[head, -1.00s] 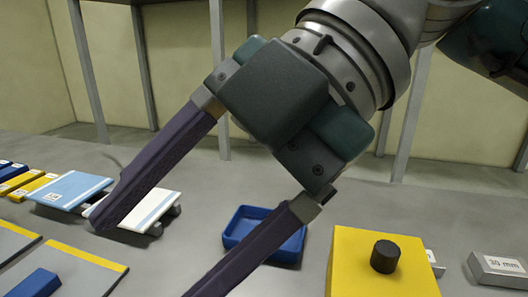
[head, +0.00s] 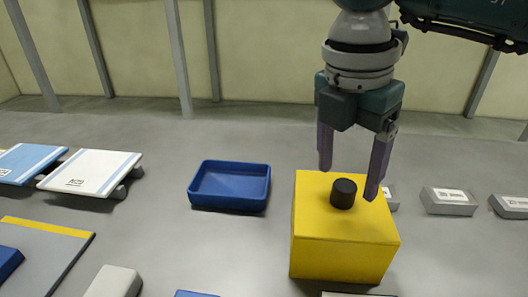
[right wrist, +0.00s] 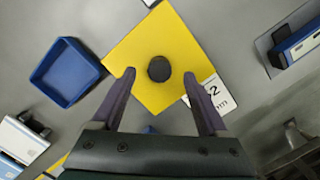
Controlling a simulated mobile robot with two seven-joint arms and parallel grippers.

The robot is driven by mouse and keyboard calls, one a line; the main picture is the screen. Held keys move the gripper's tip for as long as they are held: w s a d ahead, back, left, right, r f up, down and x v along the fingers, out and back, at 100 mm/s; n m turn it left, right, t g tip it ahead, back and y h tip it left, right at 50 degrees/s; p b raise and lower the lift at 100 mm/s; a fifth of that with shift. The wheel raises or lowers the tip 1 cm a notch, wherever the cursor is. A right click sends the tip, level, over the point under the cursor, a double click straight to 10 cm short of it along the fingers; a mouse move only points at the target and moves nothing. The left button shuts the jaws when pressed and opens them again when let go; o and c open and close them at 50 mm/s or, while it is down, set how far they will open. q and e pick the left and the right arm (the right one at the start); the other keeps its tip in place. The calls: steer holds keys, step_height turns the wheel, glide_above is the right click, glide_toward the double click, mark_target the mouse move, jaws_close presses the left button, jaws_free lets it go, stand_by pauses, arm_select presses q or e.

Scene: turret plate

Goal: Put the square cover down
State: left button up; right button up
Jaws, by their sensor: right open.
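The square cover (head: 343,255) is a yellow box with a black round knob (head: 343,194) on top. It sits on the grey surface right of centre in the head view. It also shows from above in the right wrist view (right wrist: 180,40). My right gripper (head: 348,184) is open, pointing down, with its fingers apart on either side of the knob in the picture. In the right wrist view the knob lies between the fingertips (right wrist: 159,75), with visible gaps and no contact that I can see. My left gripper is not in view.
A blue tray (head: 230,184) stands left of the cover and looks empty. White (head: 92,172) and blue (head: 22,165) panels lie farther left. Labelled grey blocks (head: 448,199) stand to the right. A white printed label (right wrist: 212,96) lies by the cover in the wrist view.

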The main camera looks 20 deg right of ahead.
step_height(320, 180, down, 2)
steer(key=shift+d+f, duration=0.15)
jaws_close()
stand_by(0.6)
stand_by(0.8)
